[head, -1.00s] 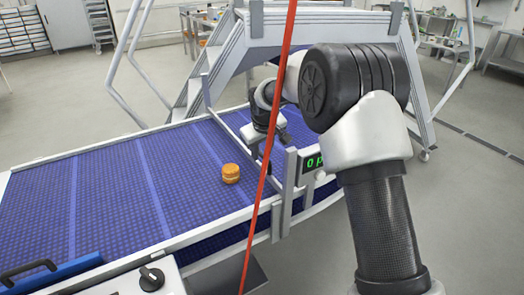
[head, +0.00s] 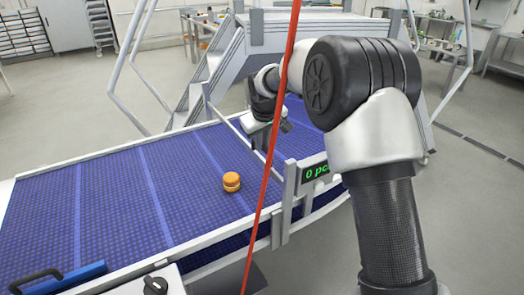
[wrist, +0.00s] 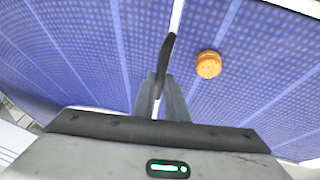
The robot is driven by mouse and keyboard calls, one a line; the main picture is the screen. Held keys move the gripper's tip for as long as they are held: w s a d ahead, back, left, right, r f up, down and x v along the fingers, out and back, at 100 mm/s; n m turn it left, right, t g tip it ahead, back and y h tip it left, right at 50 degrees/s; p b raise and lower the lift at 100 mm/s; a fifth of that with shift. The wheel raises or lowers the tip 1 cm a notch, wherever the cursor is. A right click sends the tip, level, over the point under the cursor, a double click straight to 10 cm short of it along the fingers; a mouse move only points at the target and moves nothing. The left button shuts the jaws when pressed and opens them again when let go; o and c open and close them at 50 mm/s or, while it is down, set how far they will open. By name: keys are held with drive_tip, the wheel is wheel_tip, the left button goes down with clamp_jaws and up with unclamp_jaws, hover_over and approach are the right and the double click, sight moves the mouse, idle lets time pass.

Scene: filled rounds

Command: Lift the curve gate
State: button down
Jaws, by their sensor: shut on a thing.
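The curve gate (head: 226,122) is a thin grey bar running across the blue belt between two upright posts. In the wrist view its pale bar (wrist: 177,16) runs beneath a black curved handle (wrist: 166,55). My gripper (wrist: 160,92) is shut on the gate at this handle. In the head view my gripper (head: 257,145) is over the belt at the gate, and its fingertips are small and partly hidden. How far the bar stands above the belt is hard to tell.
An orange filled round (head: 231,182) sits on the blue belt (head: 110,200) left of the gate. A red cord (head: 270,150) hangs across the head view. A green counter display (head: 316,172) stands by the near post. A grey stepped platform (head: 215,65) rises behind the belt.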

wheel_tip(320, 180, up, 5)
drive_tip(key=shift+f+p, duration=0.15)
drive_tip(key=shift+p, duration=0.45)
drive_tip(key=c, duration=1.8)
unclamp_jaws()
drive_tip(key=shift+f, duration=0.1)
drive_tip(key=shift+o, duration=0.2)
drive_tip(key=v, duration=1.7)
drive_tip(key=shift+r, duration=0.2)
